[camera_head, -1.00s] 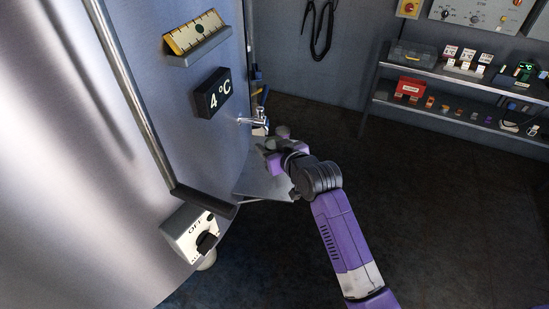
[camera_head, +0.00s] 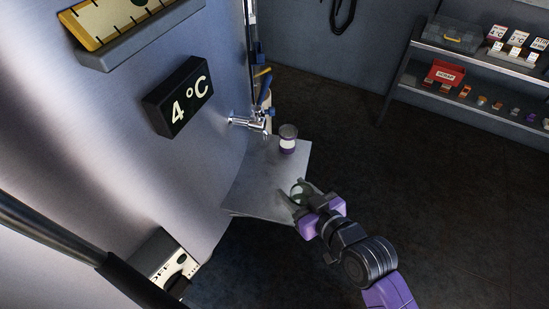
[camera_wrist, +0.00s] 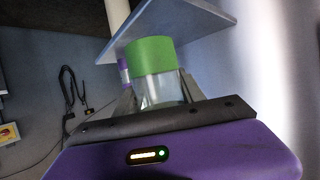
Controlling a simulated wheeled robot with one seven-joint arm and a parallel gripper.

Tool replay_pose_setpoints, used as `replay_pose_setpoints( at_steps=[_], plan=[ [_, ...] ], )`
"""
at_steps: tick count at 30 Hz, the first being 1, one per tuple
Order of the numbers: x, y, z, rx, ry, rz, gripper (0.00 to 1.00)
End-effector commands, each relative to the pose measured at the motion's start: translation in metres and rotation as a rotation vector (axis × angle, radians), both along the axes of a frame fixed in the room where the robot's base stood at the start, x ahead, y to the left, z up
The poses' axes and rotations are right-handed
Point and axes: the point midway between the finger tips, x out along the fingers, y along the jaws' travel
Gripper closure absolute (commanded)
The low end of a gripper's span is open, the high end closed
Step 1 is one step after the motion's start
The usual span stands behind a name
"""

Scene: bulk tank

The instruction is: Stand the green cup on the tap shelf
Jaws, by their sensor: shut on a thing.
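The green cup (camera_wrist: 150,56), clear with a broad green band, is between the fingers of my gripper (camera_wrist: 157,98) in the wrist view. In the head view my gripper (camera_head: 299,196) holds the small cup (camera_head: 298,187) at the front right edge of the tap shelf (camera_head: 262,178). I cannot tell whether the cup touches the shelf. The shelf's plate (camera_wrist: 185,22) also shows behind the cup in the wrist view. The metal tap (camera_head: 248,122) sticks out from the tank above the shelf's back part.
A purple-banded clear cup (camera_head: 288,140) stands at the back right of the shelf, by the tap. A 4 °C display (camera_head: 180,96) and a dial box (camera_head: 163,262) stick out from the tank. The shelf's middle is bare. A rack (camera_head: 470,62) stands far right.

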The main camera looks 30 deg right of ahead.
Motion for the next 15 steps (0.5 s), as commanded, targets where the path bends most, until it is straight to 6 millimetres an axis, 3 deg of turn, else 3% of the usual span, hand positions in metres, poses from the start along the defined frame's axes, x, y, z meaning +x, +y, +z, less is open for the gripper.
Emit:
replay_pose_setpoints(
  at_steps=[15],
  plan=[
    [0.125,0.010,0.003,-0.001,-0.002,-0.001,0.92]
  ],
)
